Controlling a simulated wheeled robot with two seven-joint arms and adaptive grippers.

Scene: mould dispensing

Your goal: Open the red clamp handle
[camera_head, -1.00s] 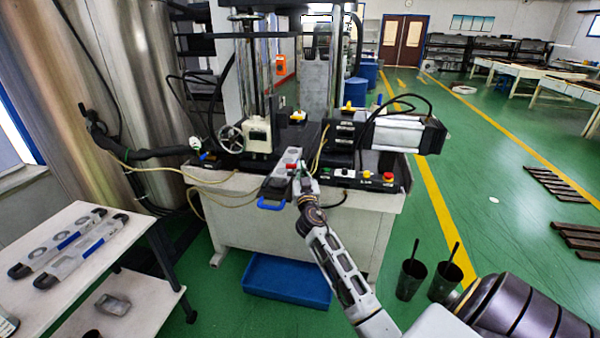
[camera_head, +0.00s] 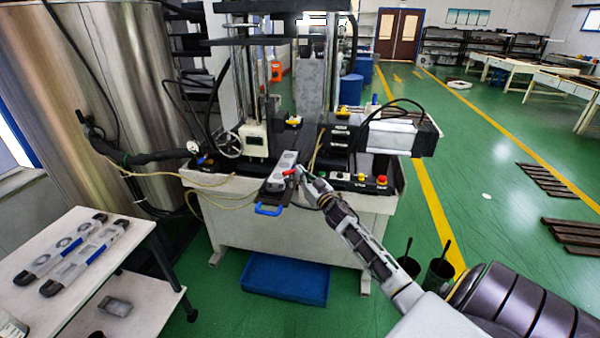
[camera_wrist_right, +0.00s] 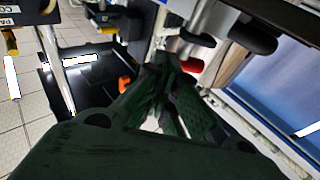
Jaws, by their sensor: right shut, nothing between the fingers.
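The red clamp handle (camera_head: 290,172) is a small red lever at the right side of the grey mould (camera_head: 283,160) on the machine's front. My right gripper (camera_head: 302,171) is just right of the handle, its fingers closed and holding nothing. In the right wrist view, the red handle (camera_wrist_right: 192,66) shows just right of the dark closed fingertips (camera_wrist_right: 166,68). I cannot tell whether they touch it. My left gripper is not in view.
A blue handle (camera_head: 268,210) sticks out below the mould. The control panel (camera_head: 352,182) with buttons is close right of my gripper. A white table (camera_head: 100,265) with moulds stands at left. A blue bin (camera_head: 285,280) lies below on the floor.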

